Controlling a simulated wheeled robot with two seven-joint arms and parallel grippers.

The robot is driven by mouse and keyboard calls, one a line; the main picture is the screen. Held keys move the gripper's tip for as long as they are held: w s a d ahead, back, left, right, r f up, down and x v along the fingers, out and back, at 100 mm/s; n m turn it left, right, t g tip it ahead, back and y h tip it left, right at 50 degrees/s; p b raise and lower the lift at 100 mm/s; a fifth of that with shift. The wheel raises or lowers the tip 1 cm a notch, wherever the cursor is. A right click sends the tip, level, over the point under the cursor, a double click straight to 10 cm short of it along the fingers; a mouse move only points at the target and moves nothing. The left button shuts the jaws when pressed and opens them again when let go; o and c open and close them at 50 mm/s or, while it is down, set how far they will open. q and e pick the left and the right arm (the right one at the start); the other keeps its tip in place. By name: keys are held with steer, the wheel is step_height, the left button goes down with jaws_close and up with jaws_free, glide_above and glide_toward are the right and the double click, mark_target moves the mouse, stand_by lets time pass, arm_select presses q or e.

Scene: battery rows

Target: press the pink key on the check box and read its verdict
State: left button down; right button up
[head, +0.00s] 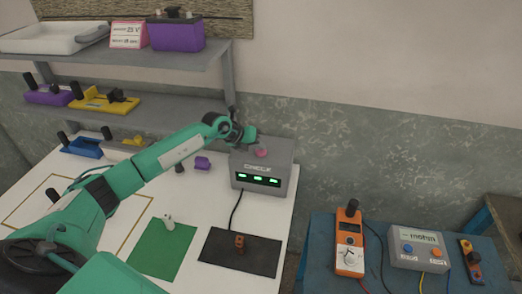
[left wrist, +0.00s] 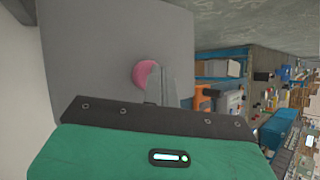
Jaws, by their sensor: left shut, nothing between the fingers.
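The grey check box (head: 283,171) stands at the back right of the white table. Its pink key (head: 261,153) is on its top face, and a dark window on its front shows three lit green marks (head: 257,178). My left gripper (head: 251,142) is shut and empty, just above the box top beside the key. In the left wrist view the pink key (left wrist: 143,72) is partly covered by the grey fingers (left wrist: 161,85); I cannot tell whether they touch it. My right gripper is not in view.
A green mat (head: 160,252) with a white piece and a black mat (head: 225,260) with a brown piece lie in front. A blue bench (head: 320,260) at the right holds an orange meter (head: 349,245) and a grey box (head: 418,262). Shelves (head: 150,120) stand behind my arm.

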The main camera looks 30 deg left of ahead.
mark_target(258, 151)
arm_select(q)
steer(key=shift+f, duration=0.4)
steer(key=shift+r, duration=0.4)
step_height(258, 151, up, 4)
steer(key=p, duration=0.3)
steer(key=shift+r, duration=0.25)
steer(key=shift+r+p, duration=0.6)
steer(key=shift+r, duration=0.25)
